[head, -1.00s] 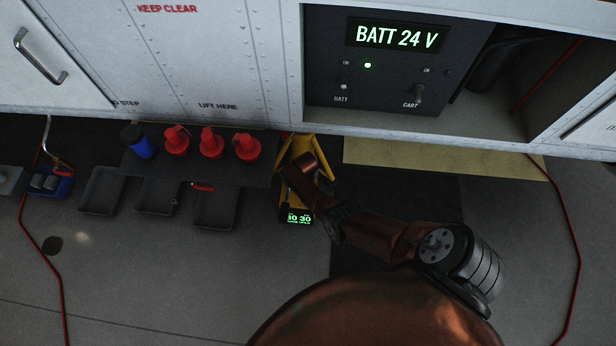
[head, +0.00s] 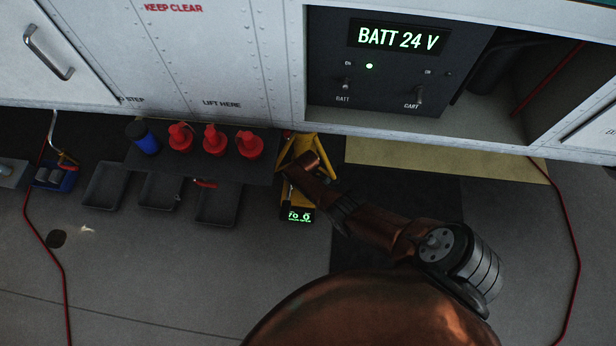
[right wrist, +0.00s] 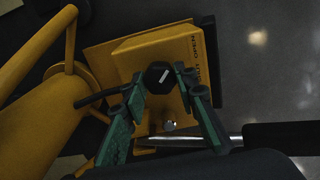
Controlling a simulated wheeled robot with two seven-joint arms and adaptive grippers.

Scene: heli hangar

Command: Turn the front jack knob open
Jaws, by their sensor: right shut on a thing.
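The yellow front jack (head: 322,152) stands on the floor below the white panel in the head view. In the right wrist view the dark jack knob (right wrist: 158,76) sits on a yellow block (right wrist: 135,52) with small black lettering, partly reading "OPEN". A white line on the knob is tilted. My right gripper (right wrist: 160,82) is shut on the knob, a green-grey finger on either side of it. In the head view my right arm covers the knob and much of the jack. The small green display (head: 299,216) reads about "70 0". My left gripper is out of view.
A blue container (head: 148,145) and several red bottles (head: 214,140) stand on a dark mat left of the jack. Dark trays (head: 218,206) lie in front. Red cables (head: 566,230) run along the floor on both sides. The white panel (head: 220,60) rises behind.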

